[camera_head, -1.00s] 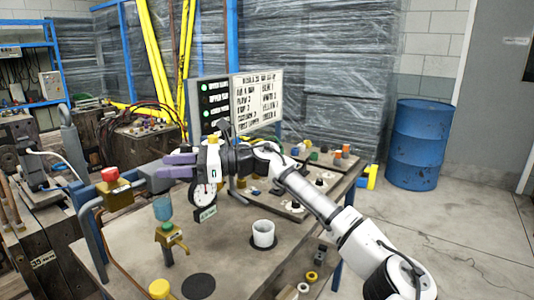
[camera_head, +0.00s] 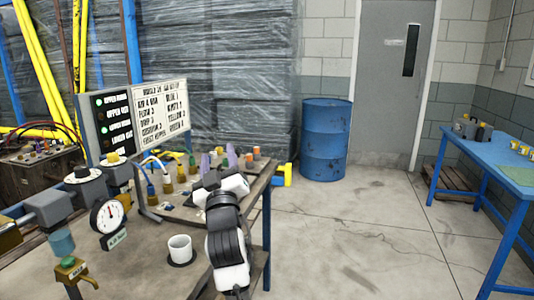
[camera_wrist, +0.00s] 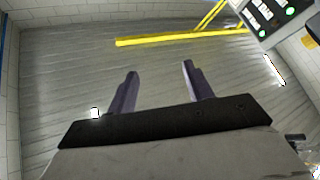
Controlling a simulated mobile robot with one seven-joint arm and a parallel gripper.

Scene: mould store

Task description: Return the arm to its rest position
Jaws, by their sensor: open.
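My gripper (camera_head: 219,160) has two purple-grey fingers that stand apart, pointing up and away over the far part of the workbench (camera_head: 140,262) in the head view. In the wrist view the fingers of my gripper (camera_wrist: 158,86) are open with nothing between them. Behind them are wrapped stacks (camera_wrist: 70,75) and a yellow bar (camera_wrist: 180,37). My arm is folded up near the bench's right edge, with its white and black links in front of the bench. It hides part of the bench top.
A white cup (camera_head: 180,248) stands on the bench left of my arm, near a round gauge (camera_head: 108,215). A sign board (camera_head: 160,120) stands behind. A blue drum (camera_head: 325,140) and a blue table (camera_head: 485,165) are to the right. The floor (camera_head: 370,240) between is clear.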

